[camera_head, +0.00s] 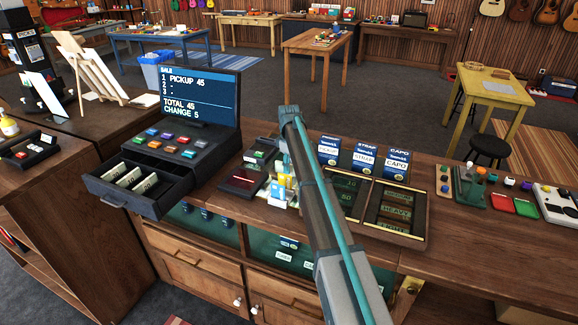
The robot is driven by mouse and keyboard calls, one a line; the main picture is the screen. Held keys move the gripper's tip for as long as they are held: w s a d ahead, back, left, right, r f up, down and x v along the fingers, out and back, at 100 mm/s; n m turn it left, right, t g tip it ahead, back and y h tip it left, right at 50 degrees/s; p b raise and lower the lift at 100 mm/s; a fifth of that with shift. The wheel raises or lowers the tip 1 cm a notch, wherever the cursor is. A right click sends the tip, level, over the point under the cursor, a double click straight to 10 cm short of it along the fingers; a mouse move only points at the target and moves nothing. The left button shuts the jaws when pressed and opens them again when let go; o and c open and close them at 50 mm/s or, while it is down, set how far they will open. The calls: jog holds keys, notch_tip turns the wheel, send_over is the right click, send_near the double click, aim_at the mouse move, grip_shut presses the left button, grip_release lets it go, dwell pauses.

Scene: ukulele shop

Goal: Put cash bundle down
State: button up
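My arm reaches up across the middle of the view and bends over the counter. My gripper is mostly hidden behind my own arm link, so I cannot tell whether it is open or shut. Small white, blue and yellow shapes (280,192) show just left of the link, and I cannot tell what they are or whether they are held. The cash drawer (112,198) of the register stands open at the left. Pale cash bundles (145,183) lie in its compartments. No bundle is clearly visible in my gripper.
The register screen (198,95) reads total 45, change 5. A dark red-topped tray (243,181) lies right of the register. Labelled boxes (363,157) stand behind a dark compartment tray (397,212). A board with colored items (487,190) is at the right.

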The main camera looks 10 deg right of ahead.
jog(key=shift+r, duration=0.15)
notch_tip(320, 180, up, 11)
jog(key=b, duration=0.3)
jog(key=shift+r, duration=0.55)
jog(key=c, duration=0.4)
jog(key=shift+o, duration=0.2)
